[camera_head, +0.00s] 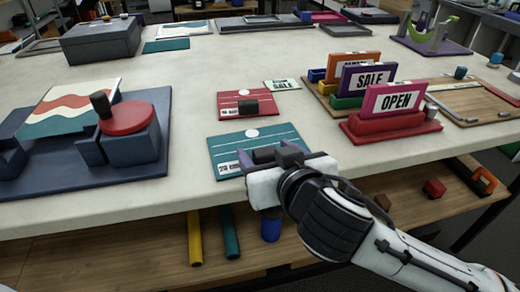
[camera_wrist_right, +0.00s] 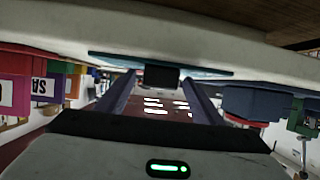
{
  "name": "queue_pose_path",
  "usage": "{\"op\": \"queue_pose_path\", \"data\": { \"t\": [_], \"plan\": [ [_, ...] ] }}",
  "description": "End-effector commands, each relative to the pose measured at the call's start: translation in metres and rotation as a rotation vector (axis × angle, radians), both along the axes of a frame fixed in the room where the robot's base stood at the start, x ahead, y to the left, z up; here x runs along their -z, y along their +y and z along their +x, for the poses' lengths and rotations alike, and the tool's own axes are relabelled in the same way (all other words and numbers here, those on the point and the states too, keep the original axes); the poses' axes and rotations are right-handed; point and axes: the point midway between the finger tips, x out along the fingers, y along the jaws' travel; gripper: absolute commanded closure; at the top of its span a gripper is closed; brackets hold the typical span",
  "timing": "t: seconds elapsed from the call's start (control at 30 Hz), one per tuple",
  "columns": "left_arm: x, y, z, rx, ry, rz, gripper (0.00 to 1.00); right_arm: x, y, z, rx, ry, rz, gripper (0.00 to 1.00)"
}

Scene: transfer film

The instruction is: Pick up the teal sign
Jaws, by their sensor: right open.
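The teal sign (camera_head: 228,146) is a flat board with white lines and a dark block handle (camera_head: 264,154), lying near the front edge of the white table. In the right wrist view the sign is a thin teal strip (camera_wrist_right: 207,69), with its dark block (camera_wrist_right: 160,76) between the fingertips. My right gripper (camera_head: 270,158) is open at the sign's front part, its fingers on either side of the block. I cannot tell whether they touch it. The gripper hides part of the sign. My left gripper is not in view.
A red sign (camera_head: 235,104) with a similar block lies just behind. The OPEN sign (camera_head: 393,102) stands in a red holder at right, near the SALE sign (camera_head: 367,78). A dark blue fixture with a red disc (camera_head: 127,119) stands at left. A shelf (camera_head: 150,245) runs below the table edge.

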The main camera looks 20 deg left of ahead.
Motion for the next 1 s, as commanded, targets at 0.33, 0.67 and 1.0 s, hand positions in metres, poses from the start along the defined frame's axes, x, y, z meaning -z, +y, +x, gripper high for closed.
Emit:
{"op": "queue_pose_path", "data": {
  "t": [0.33, 0.67, 1.0],
  "plan": [
    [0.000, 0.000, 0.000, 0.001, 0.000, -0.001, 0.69, 0.000, 0.001, 0.001, -0.001, 0.000, 0.000, 0.59],
    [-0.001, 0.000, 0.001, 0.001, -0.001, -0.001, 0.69, 0.000, 0.001, 0.001, -0.001, -0.001, 0.002, 0.85],
    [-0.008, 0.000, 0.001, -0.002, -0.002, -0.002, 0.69, -0.047, 0.002, 0.001, -0.001, -0.004, 0.006, 0.85]
  ]
}}
